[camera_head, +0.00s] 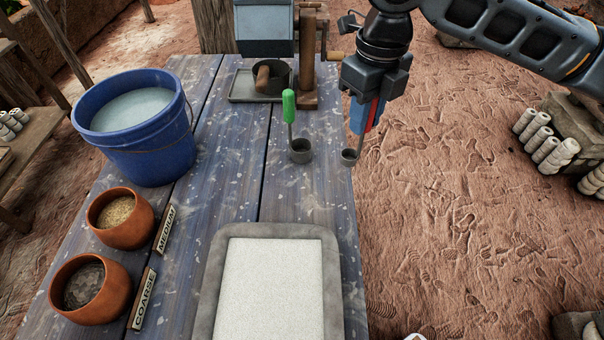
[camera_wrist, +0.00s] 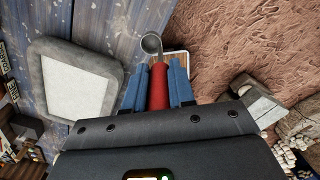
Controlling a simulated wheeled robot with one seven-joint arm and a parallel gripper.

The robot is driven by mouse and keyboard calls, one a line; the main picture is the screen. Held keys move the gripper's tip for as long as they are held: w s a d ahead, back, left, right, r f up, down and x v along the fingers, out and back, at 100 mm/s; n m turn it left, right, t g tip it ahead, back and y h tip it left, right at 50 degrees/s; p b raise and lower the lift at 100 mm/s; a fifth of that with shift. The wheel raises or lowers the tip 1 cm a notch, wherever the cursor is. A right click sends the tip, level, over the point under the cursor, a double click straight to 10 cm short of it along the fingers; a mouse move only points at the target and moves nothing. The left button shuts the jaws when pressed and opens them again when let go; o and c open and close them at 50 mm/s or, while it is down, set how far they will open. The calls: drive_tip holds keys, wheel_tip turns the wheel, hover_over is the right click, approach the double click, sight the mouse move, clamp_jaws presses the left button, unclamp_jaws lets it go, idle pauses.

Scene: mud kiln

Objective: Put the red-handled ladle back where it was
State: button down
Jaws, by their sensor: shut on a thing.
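The red-handled ladle (camera_wrist: 159,90) is between the blue fingers of my gripper (camera_wrist: 158,78) in the wrist view, with the fingers shut on its red handle. Its small grey cup points away from the gripper. In the head view the ladle (camera_head: 349,156) hangs handle-up from my gripper (camera_head: 364,118), its cup at the table's right edge. I cannot tell whether the cup touches the table. A green-handled ladle (camera_head: 289,106) stands upright just left of it, its cup on the table.
A grey-framed tray with a white surface (camera_head: 217,285) lies at the table's front. A blue bucket (camera_head: 150,150), bowls marked medium (camera_head: 128,232) and coarse (camera_head: 108,306) stand left. A mill with a grey hopper (camera_head: 264,30) stands at the back. A pale wood-edged piece (camera_wrist: 178,58) lies below the gripper.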

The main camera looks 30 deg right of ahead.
drive_tip(key=w+a+f+p, duration=0.2)
drive_tip(key=w+a+f, duration=0.1)
drive_tip(key=a+f, duration=0.6)
drive_tip(key=shift+a+f+p, duration=0.15)
drive_tip(key=shift+f+p, duration=0.2)
drive_tip(key=shift+p, duration=0.05)
drive_tip(key=shift+f, duration=0.2)
drive_tip(key=c, duration=0.9)
unclamp_jaws()
drive_tip(key=shift+c, duration=0.2)
drive_tip(key=shift+r, duration=0.15)
wheel_tip(320, 180, up, 12)
drive_tip(key=b, duration=0.1)
drive_tip(key=shift+s, duration=0.1)
